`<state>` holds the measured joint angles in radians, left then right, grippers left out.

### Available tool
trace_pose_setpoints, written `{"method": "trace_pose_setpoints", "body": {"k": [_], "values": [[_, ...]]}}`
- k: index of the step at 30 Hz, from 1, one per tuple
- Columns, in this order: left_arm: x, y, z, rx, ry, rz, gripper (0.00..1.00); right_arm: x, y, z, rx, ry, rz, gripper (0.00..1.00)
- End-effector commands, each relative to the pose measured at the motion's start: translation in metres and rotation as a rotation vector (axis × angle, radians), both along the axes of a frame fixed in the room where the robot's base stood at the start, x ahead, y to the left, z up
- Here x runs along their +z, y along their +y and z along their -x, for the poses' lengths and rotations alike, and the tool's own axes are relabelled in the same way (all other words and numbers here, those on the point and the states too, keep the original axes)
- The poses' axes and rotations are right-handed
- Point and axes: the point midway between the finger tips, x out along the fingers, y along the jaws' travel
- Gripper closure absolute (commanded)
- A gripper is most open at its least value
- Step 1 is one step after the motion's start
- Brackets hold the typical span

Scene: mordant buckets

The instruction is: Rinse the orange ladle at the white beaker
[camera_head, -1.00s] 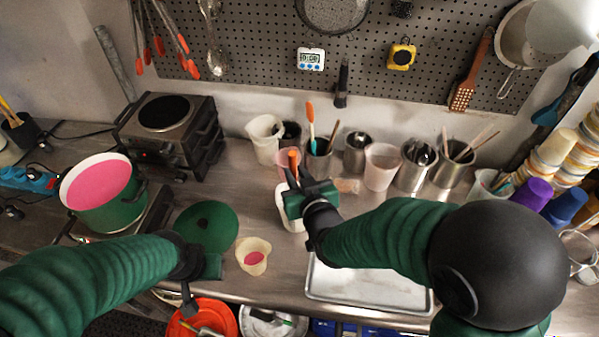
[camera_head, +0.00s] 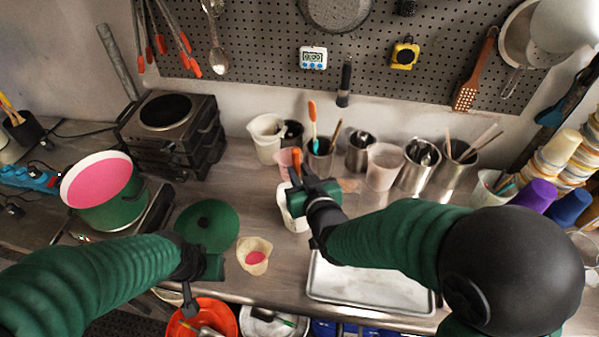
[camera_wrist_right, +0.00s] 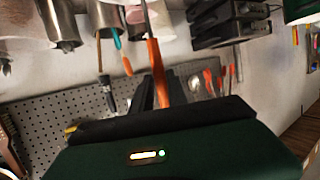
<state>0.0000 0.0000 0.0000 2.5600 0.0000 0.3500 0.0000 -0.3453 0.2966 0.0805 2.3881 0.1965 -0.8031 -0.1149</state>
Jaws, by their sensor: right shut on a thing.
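My right gripper (camera_head: 298,184) is shut on the orange ladle (camera_head: 296,157), whose orange handle sticks up past the fingers. In the right wrist view the handle (camera_wrist_right: 157,68) rises between the dark fingers (camera_wrist_right: 152,98). A white beaker (camera_head: 291,216) stands on the counter directly below my right gripper, which hides much of its rim. The ladle's bowl is hidden, so I cannot tell whether it is inside the beaker. My left gripper (camera_head: 190,304) hangs at the counter's front edge above an orange bucket; its jaw opening is unclear.
A metal tray (camera_head: 370,285) lies under my right arm. A white pitcher (camera_head: 266,140) and several utensil cups line the back.

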Motion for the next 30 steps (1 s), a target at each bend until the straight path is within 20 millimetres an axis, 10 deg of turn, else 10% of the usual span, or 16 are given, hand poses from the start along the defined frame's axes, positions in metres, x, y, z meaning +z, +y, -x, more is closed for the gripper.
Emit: {"method": "trace_pose_setpoints", "body": {"k": [30], "values": [[-0.010, 0.000, 0.000, 0.000, 0.000, 0.000, 0.64, -0.001, -0.009, -0.006, -0.002, -0.001, 0.000, 1.00]]}}
